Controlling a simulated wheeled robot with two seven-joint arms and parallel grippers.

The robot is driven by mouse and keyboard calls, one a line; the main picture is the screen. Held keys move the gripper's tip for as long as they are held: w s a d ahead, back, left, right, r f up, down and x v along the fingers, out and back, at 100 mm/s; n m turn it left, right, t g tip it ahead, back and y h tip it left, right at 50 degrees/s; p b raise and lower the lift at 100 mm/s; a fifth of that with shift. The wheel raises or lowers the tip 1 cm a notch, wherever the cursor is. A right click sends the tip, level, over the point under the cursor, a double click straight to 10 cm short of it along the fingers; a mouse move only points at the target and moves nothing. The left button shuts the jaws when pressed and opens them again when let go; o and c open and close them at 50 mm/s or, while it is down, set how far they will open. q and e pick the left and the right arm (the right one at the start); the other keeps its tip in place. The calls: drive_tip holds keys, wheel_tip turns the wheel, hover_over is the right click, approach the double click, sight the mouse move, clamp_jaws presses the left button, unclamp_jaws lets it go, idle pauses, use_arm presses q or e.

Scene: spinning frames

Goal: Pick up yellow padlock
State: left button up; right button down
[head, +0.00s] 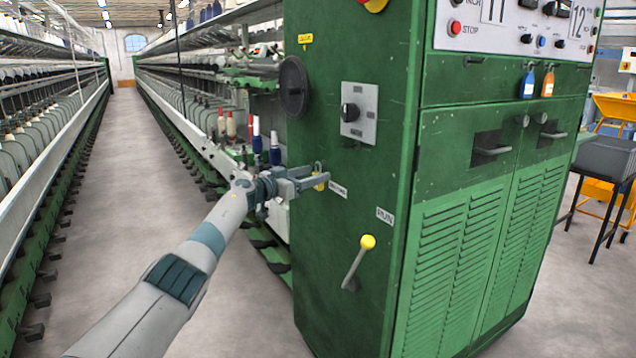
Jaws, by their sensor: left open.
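The yellow padlock (319,181) hangs on the left side face of the green machine cabinet, below the grey rotary switch. Its shackle shows just above my gripper, and much of its body is hidden behind the fingers. My left gripper (322,180) is at the padlock with its fingers pointing right. The fingers are open around or just in front of the padlock; I cannot tell whether they touch it. My right gripper is not in view.
The green cabinet (350,230) carries a rotary switch (350,112), a round dark knob (292,87) and a yellow-knobbed lever (359,262) below the padlock. Blue (528,84) and orange (548,83) padlocks hang on its front. The aisle floor (120,200) at left is clear.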

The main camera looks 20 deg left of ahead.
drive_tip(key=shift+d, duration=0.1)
use_arm(q)
drive_tip(key=c, duration=1.2)
drive_tip(key=shift+o, duration=0.2)
drive_tip(key=shift+r, duration=0.2)
